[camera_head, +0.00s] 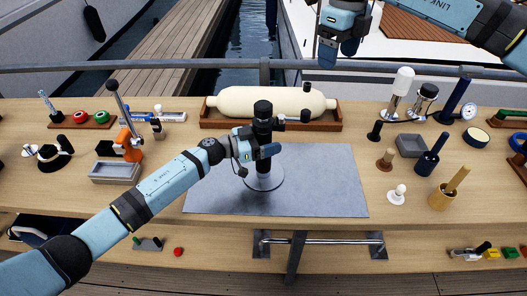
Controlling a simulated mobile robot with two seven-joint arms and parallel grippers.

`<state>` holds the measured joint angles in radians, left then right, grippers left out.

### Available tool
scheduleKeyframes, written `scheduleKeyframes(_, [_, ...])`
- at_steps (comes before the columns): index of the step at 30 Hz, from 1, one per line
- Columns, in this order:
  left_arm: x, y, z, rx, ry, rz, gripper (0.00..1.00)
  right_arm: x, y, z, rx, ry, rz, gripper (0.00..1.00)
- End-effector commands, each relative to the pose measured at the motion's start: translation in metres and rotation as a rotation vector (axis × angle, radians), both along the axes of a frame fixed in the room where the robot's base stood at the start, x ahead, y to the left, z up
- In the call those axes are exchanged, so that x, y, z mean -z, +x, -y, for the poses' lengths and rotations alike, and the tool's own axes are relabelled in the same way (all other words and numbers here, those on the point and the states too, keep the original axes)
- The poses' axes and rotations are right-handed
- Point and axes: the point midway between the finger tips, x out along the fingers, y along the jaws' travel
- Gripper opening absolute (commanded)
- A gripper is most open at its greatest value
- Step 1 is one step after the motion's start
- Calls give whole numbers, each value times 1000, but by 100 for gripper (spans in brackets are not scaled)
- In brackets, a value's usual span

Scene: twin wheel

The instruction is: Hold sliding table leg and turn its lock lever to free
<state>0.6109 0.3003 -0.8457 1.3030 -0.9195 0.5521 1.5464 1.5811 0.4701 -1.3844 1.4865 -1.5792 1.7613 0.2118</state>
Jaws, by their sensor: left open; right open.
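The sliding table leg (263,116) is an upright black post on a round grey base (264,181), standing on a grey mat (325,180). A dark arm ending in a black knob, apparently the lock lever (304,116), sticks out from its upper part to the right. My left gripper (266,151) is open at the post's mid-height. It hides part of the post, and I cannot tell whether its fingers touch it. My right gripper (338,45) is open and empty, high above the back rail, up and right of the lever.
A cream cylinder in a brown tray (210,124) lies behind the post. Pepper-mill-like items, a grey tray (410,146) and a wooden cup (441,198) stand right. An orange-handled device (130,145) stands left. A metal bar (318,241) runs along the front. The mat's right part is clear.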

Motion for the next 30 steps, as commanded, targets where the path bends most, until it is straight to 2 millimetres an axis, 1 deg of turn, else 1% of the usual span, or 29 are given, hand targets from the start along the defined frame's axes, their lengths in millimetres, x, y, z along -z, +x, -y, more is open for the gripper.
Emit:
scheduleKeyframes(4, [-1,-1,-2,0,-1,1,79,0,0,0,0,0,0,74])
scheduleKeyframes(8, [0,-5,-16,-2,2,2,79,0,0,0,0,0,0,74])
scheduleKeyframes(11, [1,-12,-35,-2,3,1,79,0,0,0,0,0,0,74])
scheduleKeyframes(15, [0,-23,-64,-2,2,-1,79,0,0,0,0,0,0,74])
scheduleKeyframes(18, [1,-31,-82,-1,3,0,79,0,0,0,0,0,0,74])
scheduleKeyframes(21, [0,-36,-96,0,2,-1,79,0,0,0,0,0,0,74])
scheduleKeyframes(25, [1,-41,-109,-1,1,-1,79,0,0,0,0,0,0,74])
scheduleKeyframes(30, [0,-42,-113,0,0,0,79,0,0,0,0,0,0,74])
